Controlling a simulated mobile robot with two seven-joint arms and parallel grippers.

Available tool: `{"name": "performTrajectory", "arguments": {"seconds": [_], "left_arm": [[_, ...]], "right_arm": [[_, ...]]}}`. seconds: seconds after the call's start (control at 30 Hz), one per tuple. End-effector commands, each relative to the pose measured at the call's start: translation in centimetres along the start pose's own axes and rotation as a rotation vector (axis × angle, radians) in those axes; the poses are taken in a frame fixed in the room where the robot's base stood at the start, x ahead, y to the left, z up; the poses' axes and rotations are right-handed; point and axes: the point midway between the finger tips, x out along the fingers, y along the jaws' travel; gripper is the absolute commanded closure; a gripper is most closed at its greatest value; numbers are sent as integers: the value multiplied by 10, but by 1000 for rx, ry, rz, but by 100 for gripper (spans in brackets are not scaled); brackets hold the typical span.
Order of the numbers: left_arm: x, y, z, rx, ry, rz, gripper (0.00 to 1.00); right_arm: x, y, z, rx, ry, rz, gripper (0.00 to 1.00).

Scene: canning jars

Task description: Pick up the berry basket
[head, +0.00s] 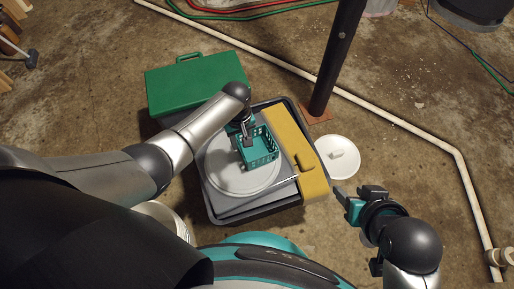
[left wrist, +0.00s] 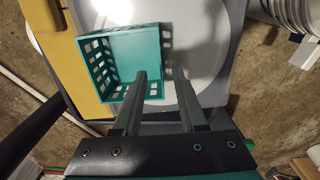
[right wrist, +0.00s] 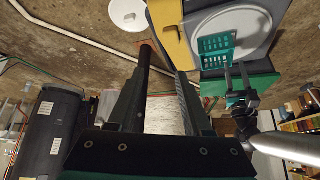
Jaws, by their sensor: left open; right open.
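The berry basket (head: 262,150) is a small teal open box with lattice walls, standing on a round light-grey plate (head: 222,178). It also shows in the left wrist view (left wrist: 137,50) and the right wrist view (right wrist: 216,48). My right gripper (head: 343,194) is open and empty, off to the right of the basket.
The plate lies on a grey bin (head: 228,214) beside a yellow block (head: 284,132). A green case (head: 187,88) stands behind left. A dark post (head: 338,55) rises behind right, near a white disc (head: 345,168). A white pipe (head: 400,122) crosses the floor.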

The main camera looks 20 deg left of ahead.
Motion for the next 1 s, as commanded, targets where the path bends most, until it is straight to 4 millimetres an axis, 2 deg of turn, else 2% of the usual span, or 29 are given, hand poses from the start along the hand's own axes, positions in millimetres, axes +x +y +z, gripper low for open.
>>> {"name": "performTrajectory", "arguments": {"seconds": [0.2, 0.5, 1.0], "left_arm": [[9, 0, 0, 0, 0, 0, 59], [19, 0, 0, 0, 0, 0, 59], [38, -1, 0, 0, 1, 0, 59]], "right_arm": [[13, -13, -10, -4, 115, -34, 50], [22, -30, -24, 0, 277, -81, 50], [23, -57, -42, 30, 543, -157, 50]]}}
